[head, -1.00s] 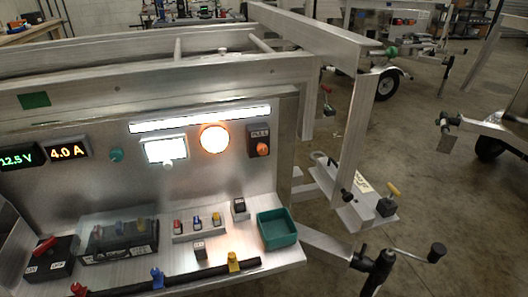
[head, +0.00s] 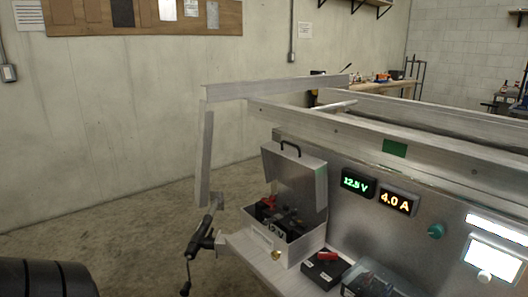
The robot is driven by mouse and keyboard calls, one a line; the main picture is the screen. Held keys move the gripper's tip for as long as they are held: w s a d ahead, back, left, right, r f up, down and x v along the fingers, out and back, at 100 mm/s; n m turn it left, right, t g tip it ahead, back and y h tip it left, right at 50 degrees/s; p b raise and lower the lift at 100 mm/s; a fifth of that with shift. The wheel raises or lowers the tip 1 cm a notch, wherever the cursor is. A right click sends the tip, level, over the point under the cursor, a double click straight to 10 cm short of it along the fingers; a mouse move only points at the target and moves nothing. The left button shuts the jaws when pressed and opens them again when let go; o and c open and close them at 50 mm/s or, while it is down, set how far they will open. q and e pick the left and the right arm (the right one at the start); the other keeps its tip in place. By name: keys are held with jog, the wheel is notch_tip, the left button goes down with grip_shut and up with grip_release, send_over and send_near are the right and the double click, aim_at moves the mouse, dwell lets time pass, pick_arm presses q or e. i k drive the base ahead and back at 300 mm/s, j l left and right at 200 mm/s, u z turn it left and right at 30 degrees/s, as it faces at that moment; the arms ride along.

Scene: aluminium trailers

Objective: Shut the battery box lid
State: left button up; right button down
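The battery box (head: 306,246) is a light grey metal box at the left end of the trailer's shelf. Its lid (head: 297,177) stands open, raised roughly upright at the back, with a black handle (head: 290,147) on its top edge. Inside is a dark battery (head: 278,218) with a red part and a label that seems to read 12 V. A small brass-coloured latch (head: 276,255) shows at the box's front left. Neither of my grippers is in view.
A black box with a red switch (head: 325,268) stands right of the battery box, beside a clear-covered block (head: 370,284). A jack with a crank (head: 205,236) stands left of the shelf. A black ribbed object (head: 46,278) fills the lower left corner. Floor (head: 130,225) at left is clear.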

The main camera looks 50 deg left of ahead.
aim_at(305, 174)
jog(key=u, duration=1.25)
